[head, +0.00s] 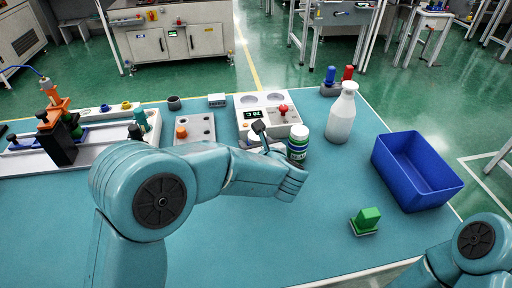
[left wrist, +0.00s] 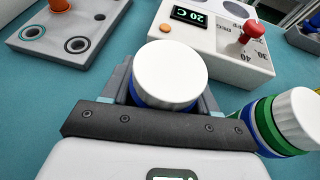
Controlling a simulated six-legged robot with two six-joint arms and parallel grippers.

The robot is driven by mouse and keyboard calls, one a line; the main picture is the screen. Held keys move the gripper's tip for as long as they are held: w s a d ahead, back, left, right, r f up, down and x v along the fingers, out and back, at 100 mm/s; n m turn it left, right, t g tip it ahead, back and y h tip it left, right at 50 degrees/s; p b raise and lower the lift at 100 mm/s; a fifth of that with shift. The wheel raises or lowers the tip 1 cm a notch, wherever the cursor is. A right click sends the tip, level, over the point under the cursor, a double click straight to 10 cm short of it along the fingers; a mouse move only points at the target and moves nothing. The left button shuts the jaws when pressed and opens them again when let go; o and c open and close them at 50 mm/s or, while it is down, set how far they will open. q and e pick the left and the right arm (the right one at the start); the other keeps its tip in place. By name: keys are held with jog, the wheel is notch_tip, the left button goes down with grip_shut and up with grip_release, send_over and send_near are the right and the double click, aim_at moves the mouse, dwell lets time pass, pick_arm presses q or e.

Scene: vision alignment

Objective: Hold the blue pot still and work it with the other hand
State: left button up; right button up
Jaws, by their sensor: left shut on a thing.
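The blue pot (left wrist: 165,101) has a round white lid (left wrist: 170,72) and shows its blue side just below the lid in the left wrist view. My left gripper (left wrist: 167,93) is shut on it, with one finger on each side. In the head view my left gripper (head: 263,138) is in front of the white device, and my own arm hides the pot. The lid is on the pot, which looks upright. My right arm enters at the lower right of the head view; its gripper is out of the frame.
A green-and-blue banded bottle (head: 298,145) with a white cap stands close to the right of my left gripper. A white device (head: 250,104) with a display and red knob is behind. A white bottle (head: 341,118), blue bin (head: 430,190) and green block (head: 367,219) stand right.

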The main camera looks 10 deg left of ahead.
pick_arm(q)
notch_tip(320, 180, up, 20)
jog(key=p, duration=0.3)
